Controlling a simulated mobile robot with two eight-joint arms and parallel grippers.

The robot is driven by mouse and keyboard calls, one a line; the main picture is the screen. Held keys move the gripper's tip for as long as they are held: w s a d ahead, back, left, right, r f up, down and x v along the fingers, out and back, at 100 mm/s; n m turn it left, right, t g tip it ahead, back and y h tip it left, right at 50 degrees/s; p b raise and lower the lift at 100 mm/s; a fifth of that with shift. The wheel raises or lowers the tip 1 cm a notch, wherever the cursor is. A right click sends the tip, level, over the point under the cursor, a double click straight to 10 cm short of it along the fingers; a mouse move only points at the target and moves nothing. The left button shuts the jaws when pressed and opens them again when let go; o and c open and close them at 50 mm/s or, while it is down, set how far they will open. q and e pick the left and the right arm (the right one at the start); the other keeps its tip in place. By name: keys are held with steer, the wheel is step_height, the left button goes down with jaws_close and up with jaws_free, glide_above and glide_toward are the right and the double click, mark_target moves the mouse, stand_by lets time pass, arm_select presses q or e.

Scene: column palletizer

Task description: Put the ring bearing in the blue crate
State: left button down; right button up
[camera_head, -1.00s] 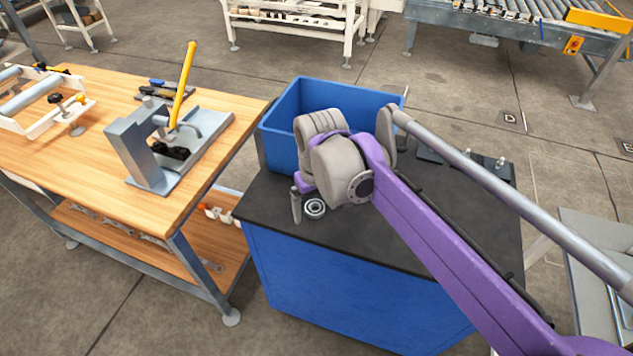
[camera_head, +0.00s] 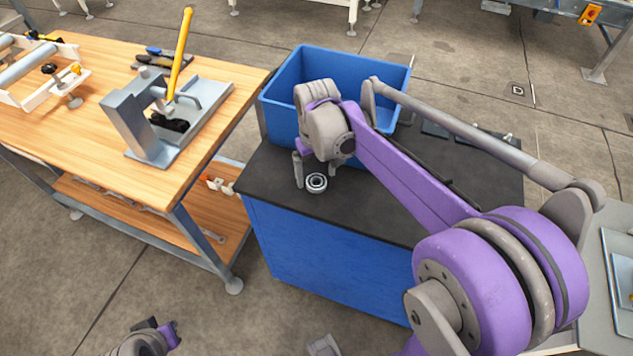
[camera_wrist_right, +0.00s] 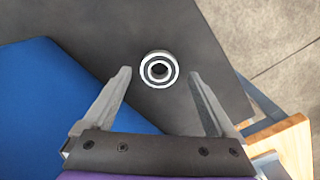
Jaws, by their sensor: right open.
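The ring bearing (camera_head: 316,183), a small silver ring with a dark centre, lies flat on the black top of the blue cabinet, near its front left edge. My right gripper (camera_head: 312,176) is above and beside it, pointing down, with one finger visible on its left. In the right wrist view, the bearing (camera_wrist_right: 159,56) shows between the two spread fingertips (camera_wrist_right: 160,76), with a gap on each side and nothing held. The blue crate (camera_head: 281,121) stands behind the gripper on the same top, partly hidden by my right arm. Part of my left gripper (camera_head: 167,333) shows at the bottom left; its fingers are unclear.
A wooden workbench (camera_head: 95,70) stands left of the cabinet. It carries a grey press (camera_head: 140,125) with a yellow lever (camera_head: 181,52) and a white roller frame. Dark flat items lie on the cabinet top right of the crate. The top in front of the bearing is clear.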

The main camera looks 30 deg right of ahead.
step_height(320, 180, down, 2)
steer(key=shift+c, duration=0.2)
jaws_close()
stand_by(0.4)
